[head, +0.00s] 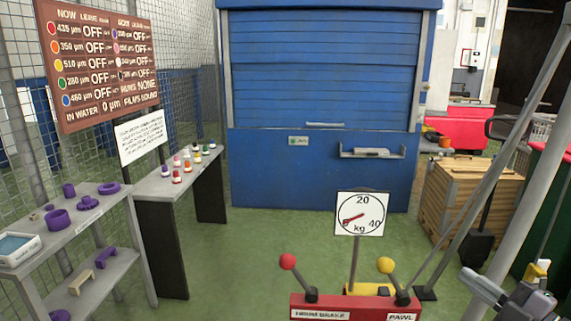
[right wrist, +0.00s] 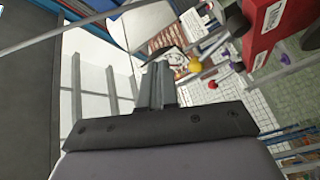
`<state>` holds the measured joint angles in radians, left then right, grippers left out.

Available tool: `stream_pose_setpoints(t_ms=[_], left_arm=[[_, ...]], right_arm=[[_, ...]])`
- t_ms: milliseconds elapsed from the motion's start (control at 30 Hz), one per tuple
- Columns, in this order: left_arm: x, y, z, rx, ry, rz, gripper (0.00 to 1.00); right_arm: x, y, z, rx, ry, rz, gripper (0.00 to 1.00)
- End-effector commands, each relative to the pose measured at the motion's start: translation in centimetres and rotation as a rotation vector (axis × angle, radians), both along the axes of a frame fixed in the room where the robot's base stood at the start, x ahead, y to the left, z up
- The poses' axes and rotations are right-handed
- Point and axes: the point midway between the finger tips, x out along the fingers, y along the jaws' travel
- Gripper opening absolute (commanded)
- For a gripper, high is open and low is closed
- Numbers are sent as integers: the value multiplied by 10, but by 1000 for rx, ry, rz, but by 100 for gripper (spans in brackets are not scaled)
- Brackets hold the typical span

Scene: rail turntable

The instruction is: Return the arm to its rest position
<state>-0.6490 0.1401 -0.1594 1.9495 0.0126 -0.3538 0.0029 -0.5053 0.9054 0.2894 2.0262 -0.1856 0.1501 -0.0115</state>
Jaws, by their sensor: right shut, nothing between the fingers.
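My right gripper (head: 472,281) is at the lower right of the head view, to the right of the red lever stand (head: 345,308). It is apart from the stand, with floor showing between them. In the right wrist view its two grey fingers (right wrist: 157,84) are together with nothing between them. The red stand also shows at the upper right of the right wrist view (right wrist: 268,28), beyond the fingertips. My left gripper is in neither view.
The stand has a red-knobbed lever (head: 288,261), a yellow-knobbed lever (head: 386,265) and a kg dial (head: 361,213). Grey poles (head: 500,150) slant up at right, near a wooden crate (head: 470,190). Grey shelves (head: 100,213) stand at left. Green floor (head: 240,260) is clear between.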

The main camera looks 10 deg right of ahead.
Motion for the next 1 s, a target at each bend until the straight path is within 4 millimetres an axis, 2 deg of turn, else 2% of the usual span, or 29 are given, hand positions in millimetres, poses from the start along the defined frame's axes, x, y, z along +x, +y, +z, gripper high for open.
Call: stream_pose_setpoints(t_ms=[33, 167, 333, 467, 600, 800, 1000], left_arm=[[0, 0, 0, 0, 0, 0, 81], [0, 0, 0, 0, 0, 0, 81], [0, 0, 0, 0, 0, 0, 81], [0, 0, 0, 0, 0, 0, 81], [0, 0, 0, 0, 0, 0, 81], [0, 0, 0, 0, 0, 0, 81], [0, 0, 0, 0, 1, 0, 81]], right_arm=[[-3, 0, -15, 55, 48, -67, 0], [-13, 1, -56, 178, 194, -238, 0], [-40, 14, -109, 327, 414, -437, 0], [-69, 34, -146, 431, 603, -566, 0], [-106, 65, -177, 527, 820, -677, 0], [-152, 107, -197, 609, 1075, -766, 0], [-187, 140, -202, 651, 1264, -805, 0]])
